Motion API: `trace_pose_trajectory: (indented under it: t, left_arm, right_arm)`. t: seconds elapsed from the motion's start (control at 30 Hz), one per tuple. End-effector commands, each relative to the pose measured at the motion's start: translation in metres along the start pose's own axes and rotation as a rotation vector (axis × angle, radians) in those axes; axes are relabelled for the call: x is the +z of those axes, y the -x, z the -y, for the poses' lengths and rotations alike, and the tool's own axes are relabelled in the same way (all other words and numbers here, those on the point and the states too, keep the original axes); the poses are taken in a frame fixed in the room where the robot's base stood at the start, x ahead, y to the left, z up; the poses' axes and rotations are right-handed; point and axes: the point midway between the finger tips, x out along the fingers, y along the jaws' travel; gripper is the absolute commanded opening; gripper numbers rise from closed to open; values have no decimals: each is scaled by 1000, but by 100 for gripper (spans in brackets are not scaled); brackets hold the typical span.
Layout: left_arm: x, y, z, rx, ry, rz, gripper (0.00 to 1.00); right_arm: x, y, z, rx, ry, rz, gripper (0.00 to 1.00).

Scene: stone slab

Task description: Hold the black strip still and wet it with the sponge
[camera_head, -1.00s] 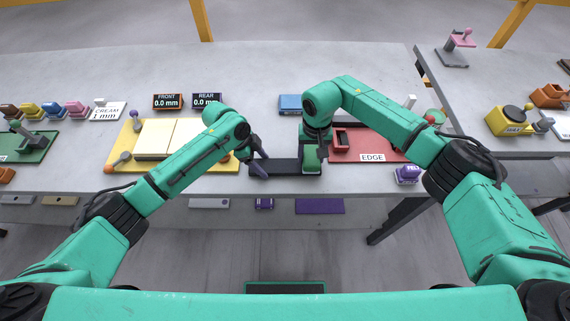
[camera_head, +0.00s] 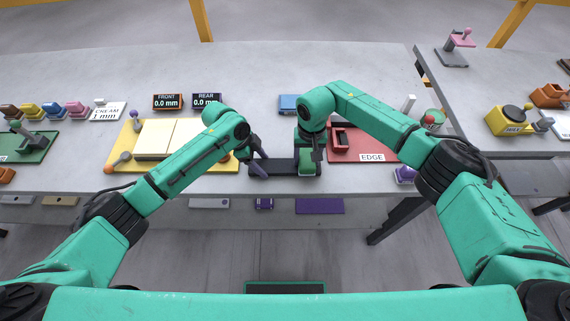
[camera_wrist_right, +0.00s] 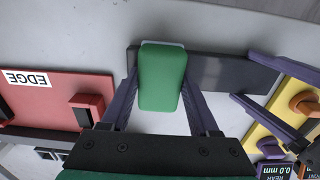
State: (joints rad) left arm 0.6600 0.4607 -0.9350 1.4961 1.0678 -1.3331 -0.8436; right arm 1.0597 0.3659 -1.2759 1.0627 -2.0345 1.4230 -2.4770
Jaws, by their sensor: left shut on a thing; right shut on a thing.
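The black strip (camera_head: 283,166) lies flat near the front edge of the grey slab; in the right wrist view it is a dark bar (camera_wrist_right: 225,75). My left gripper (camera_head: 261,164) is shut across the strip's left part, one finger on each long side. My right gripper (camera_wrist_right: 160,78) is shut on the green sponge (camera_wrist_right: 162,76), a rounded block with a pale edge. The sponge is over the strip's right part, hiding that stretch. It looks low on the strip, but I cannot tell if they touch. In the head view the sponge (camera_head: 307,167) is partly covered by my gripper.
The red EDGE board (camera_head: 372,157) is close right of the strip. The yellow board (camera_head: 225,163) with cream blocks is to the left.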

Motion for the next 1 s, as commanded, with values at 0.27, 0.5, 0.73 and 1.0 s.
trace_pose_trajectory:
  t: [0.27, 0.5, 0.73, 1.0]
  left_arm:
    - [-2, 0, 0, 0, -3, -3, 0]
    - [-2, 0, 0, 0, -3, -3, 0]
    - [-3, 0, 0, 0, -6, -6, 0]
    - [-2, 0, 1, -2, -3, -3, 0]
  right_arm:
    - [1, 0, 18, -2, 3, 0, 17]
    - [2, -3, 39, -3, 4, 1, 17]
    - [2, -4, 31, -2, 2, 2, 17]
    - [2, -3, 11, 3, 1, 3, 17]
